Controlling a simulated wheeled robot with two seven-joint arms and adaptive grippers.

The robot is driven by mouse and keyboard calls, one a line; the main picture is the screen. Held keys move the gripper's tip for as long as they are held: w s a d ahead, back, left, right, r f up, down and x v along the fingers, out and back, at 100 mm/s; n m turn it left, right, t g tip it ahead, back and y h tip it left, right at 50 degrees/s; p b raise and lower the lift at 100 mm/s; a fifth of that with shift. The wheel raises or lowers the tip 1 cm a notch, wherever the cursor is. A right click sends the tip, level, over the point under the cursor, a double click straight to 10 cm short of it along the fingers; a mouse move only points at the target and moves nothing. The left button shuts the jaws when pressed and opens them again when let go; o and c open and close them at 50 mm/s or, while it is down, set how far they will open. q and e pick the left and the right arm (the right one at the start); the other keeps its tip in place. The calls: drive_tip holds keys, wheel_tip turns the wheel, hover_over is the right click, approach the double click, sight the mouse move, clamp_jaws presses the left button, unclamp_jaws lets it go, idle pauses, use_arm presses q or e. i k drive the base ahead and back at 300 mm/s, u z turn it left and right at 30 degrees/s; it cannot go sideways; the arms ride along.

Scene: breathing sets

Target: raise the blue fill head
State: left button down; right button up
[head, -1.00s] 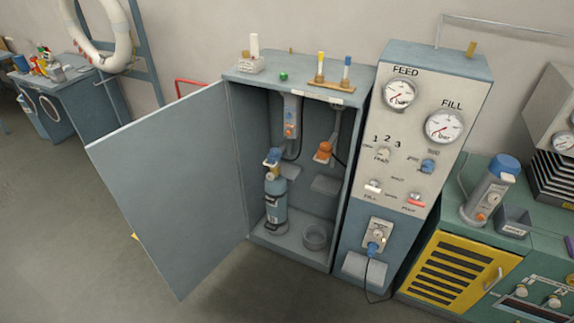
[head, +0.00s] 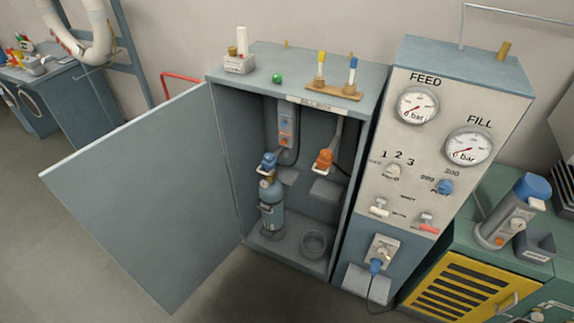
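The blue fill head (head: 268,160) is inside the open cabinet (head: 225,140), at the top of a blue-grey cylinder (head: 271,208). The cylinder stands upright on the cabinet floor, at the left, with a brass-coloured valve (head: 267,178) just under the blue head. I cannot tell whether the head is seated on the valve or only above it. An orange fill head (head: 324,161) hangs to the right, above a small grey shelf. Neither of my grippers is in view.
The cabinet door (head: 145,195) stands wide open to the left. A round grey cup (head: 314,243) sits on the cabinet floor at the right. The gauge panel (head: 430,150) stands to the right of the cabinet. Clear floor lies in front.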

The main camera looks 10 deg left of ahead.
sight(269, 167)
drive_tip(key=u, duration=0.05)
drive_tip(key=i, duration=0.65)
drive_tip(key=u, duration=0.8)
drive_tip(key=i, duration=0.45)
drive_tip(key=u, duration=0.45)
